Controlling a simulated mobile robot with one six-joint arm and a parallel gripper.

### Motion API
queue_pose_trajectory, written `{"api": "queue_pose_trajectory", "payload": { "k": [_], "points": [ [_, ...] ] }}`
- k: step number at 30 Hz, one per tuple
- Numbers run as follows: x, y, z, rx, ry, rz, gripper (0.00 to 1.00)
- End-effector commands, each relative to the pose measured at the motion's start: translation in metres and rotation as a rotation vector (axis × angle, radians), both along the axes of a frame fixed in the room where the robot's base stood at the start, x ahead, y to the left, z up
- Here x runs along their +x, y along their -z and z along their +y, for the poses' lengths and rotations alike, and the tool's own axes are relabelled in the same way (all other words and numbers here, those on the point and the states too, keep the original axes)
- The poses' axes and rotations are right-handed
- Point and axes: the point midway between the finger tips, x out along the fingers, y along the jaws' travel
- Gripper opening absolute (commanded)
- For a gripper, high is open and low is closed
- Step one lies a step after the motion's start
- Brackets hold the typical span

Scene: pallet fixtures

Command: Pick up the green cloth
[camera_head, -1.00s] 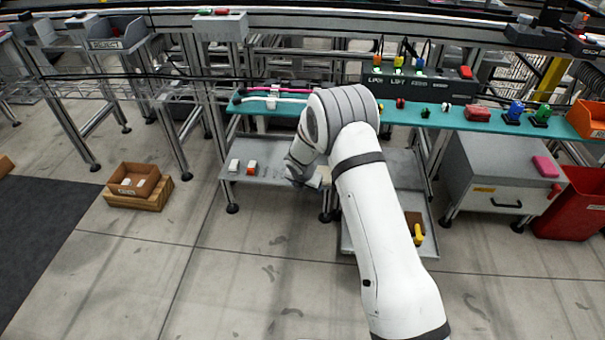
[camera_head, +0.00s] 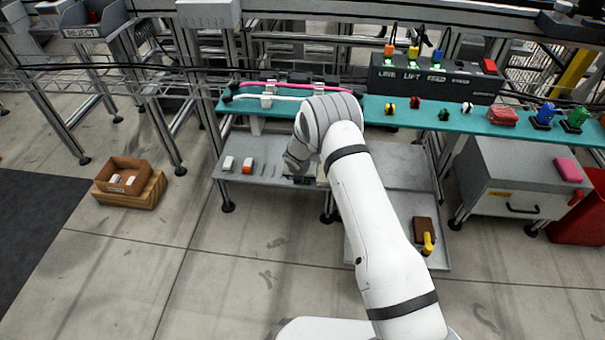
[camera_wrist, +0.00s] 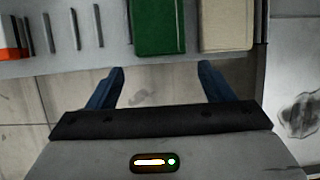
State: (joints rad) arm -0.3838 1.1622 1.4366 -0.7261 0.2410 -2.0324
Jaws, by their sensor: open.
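The green cloth (camera_wrist: 167,26) lies flat and folded on the grey lower shelf, at the top middle of the wrist view. A beige cloth-like piece (camera_wrist: 227,25) lies just to its right. My gripper (camera_wrist: 161,68) is open and empty. Its two blue fingers are spread just short of the green cloth's near edge, apart from it in the picture, with bare floor showing between them. In the head view my gripper hangs over the front of the lower shelf and, with my arm, hides most of the cloth's spot.
Thin grey strips (camera_wrist: 74,29) and an orange-and-white block (camera_wrist: 10,40) lie left of the cloth. A teal upper shelf (camera_head: 380,107) with small items runs behind. A low tray (camera_head: 436,252) holds a brown and yellow item at right.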

Motion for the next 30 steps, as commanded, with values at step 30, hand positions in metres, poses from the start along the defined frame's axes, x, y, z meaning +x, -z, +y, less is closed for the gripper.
{"api": "queue_pose_trajectory", "payload": {
  "k": [30],
  "points": [
    [0.018,0.042,0.001,0.0,-0.005,0.0,0.41]
  ]
}}
